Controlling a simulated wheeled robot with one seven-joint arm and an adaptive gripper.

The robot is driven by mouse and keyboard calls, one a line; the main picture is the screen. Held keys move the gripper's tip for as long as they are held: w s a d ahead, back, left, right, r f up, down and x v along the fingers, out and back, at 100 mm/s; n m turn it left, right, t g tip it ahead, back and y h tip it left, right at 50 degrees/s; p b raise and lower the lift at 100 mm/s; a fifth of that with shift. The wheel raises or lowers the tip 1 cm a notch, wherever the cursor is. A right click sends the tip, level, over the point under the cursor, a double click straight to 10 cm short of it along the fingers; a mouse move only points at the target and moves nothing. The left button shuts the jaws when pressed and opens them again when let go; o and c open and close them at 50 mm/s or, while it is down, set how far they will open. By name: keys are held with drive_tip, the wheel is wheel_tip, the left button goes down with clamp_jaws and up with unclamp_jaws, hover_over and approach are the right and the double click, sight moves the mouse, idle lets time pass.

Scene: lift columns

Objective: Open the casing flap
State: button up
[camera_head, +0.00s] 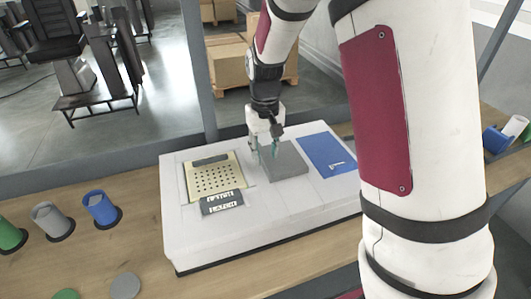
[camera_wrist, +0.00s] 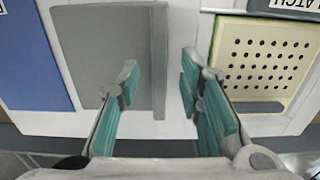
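The white casing (camera_head: 195,238) stands on a wooden bench. Its grey flap (camera_head: 290,165) is a square panel in the middle of the top and looks closed. In the wrist view the grey flap (camera_wrist: 95,55) has a narrow raised strip (camera_wrist: 159,45) along its right edge. My gripper (camera_head: 267,148) is over the flap's left side in the head view. In the wrist view my gripper (camera_wrist: 158,75) is open, with teal-padded fingers on either side of the strip. Both fingers look apart from it; their height above the casing is hard to tell.
A cream perforated panel (camera_head: 208,176) and a dark labelled plate (camera_head: 221,202) lie left of the flap. A blue panel (camera_head: 326,154) lies right. Blue (camera_head: 101,207), grey (camera_head: 47,219) and green (camera_head: 10,233) cups stand at left on the bench.

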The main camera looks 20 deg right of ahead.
drive_tip(key=shift+f, duration=0.5)
clamp_jaws()
drive_tip(key=shift+r, duration=0.1)
